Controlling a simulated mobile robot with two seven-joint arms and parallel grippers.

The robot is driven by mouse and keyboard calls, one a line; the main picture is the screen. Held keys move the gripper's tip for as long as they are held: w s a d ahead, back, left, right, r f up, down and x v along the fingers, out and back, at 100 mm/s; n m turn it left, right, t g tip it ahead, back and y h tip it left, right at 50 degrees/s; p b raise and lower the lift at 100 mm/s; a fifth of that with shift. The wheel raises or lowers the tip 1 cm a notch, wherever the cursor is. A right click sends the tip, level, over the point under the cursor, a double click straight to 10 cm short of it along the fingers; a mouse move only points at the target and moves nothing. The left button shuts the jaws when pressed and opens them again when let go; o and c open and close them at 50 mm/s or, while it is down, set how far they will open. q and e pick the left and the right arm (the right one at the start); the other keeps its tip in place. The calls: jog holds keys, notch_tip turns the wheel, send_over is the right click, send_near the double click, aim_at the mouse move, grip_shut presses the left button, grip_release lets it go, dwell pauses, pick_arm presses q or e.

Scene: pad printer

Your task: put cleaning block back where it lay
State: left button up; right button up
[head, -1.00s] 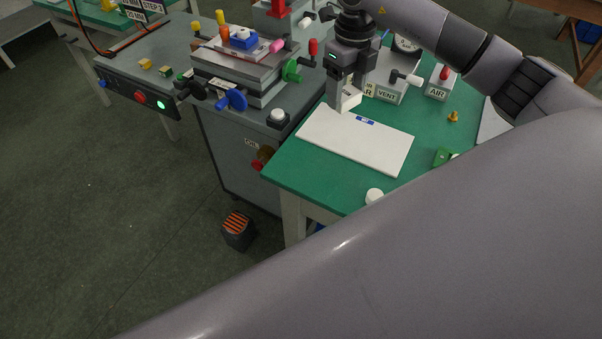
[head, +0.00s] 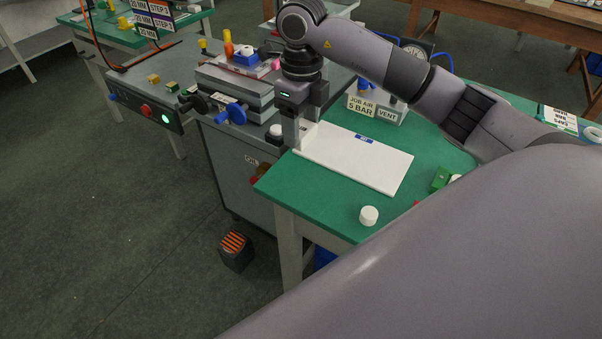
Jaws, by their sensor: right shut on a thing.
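My right gripper (head: 294,142) points down at the left corner of a white board (head: 360,165) on the green table. It is shut on a small white block, which I take to be the cleaning block (head: 308,129). The block is mostly hidden by the fingers, and only a pale part shows beside them. I cannot tell whether it touches the board or table. The board lies flat and carries a small blue label. My left gripper is not in view.
The grey pad printer (head: 235,85) with knobs and handles stands left of the table. A gauge box labelled JOB AIR (head: 361,105) is behind the board. A white round cap (head: 369,215) stands near the front edge. A green block (head: 440,179) lies right of the board.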

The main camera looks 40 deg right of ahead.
notch_tip(320, 180, down, 13)
dwell(0.4)
jog(key=shift+f, duration=0.15)
jog(key=o, duration=1)
